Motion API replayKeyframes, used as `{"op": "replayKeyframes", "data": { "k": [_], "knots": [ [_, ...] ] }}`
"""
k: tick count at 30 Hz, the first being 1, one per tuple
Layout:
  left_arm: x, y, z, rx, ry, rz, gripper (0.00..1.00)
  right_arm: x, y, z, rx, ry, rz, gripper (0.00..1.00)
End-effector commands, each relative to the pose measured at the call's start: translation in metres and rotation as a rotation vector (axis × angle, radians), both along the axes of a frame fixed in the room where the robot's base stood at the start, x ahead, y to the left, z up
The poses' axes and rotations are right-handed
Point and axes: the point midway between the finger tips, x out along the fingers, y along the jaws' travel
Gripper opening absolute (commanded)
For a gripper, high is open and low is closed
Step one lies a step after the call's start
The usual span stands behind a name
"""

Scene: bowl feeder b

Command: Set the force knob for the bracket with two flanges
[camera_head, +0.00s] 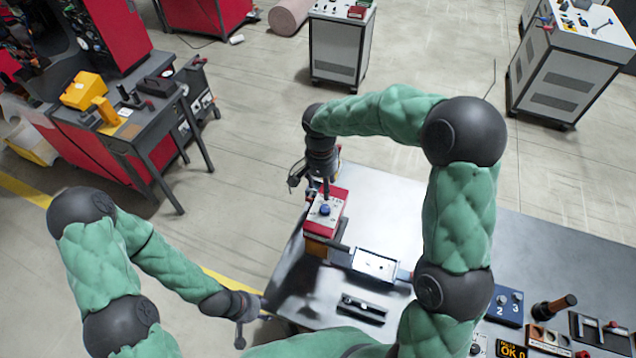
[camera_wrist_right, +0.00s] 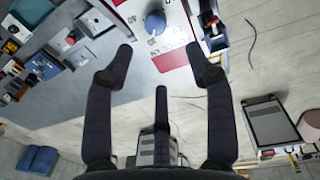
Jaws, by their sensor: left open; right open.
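The force knob is a blue knob (camera_head: 325,209) on the sloped white-and-red face of a red box (camera_head: 318,226) at the table's far left end. My left gripper (camera_head: 243,330) is open and empty beside the table's left edge. I cannot identify the two-flange bracket.
A light plate (camera_head: 375,264) and a black fixture (camera_head: 362,308) lie on the grey table (camera_head: 395,215). A blue box marked 2 and 3 (camera_head: 508,306), a lit display (camera_head: 510,349) and small trays stand at the right. My right arm hides part of the table.

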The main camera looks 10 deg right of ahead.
Motion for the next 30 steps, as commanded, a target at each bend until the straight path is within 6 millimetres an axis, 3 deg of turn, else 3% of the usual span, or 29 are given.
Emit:
{"op": "replayKeyframes", "data": {
  "k": [5, 21, 30],
  "knots": [
    [-0.002, 0.0, 0.002, -0.001, 0.005, -0.002, 0.46, -0.001, -0.001, -0.01, 0.0, 0.004, 0.0, 0.55],
    [-0.001, 0.0, 0.014, -0.001, 0.003, -0.001, 0.46, -0.004, -0.004, -0.094, 0.0, 0.004, 0.0, 0.55],
    [-0.002, 0.0, 0.016, -0.001, 0.003, -0.001, 0.46, -0.004, -0.004, -0.108, 0.001, 0.0, 0.0, 0.55]
  ]
}}
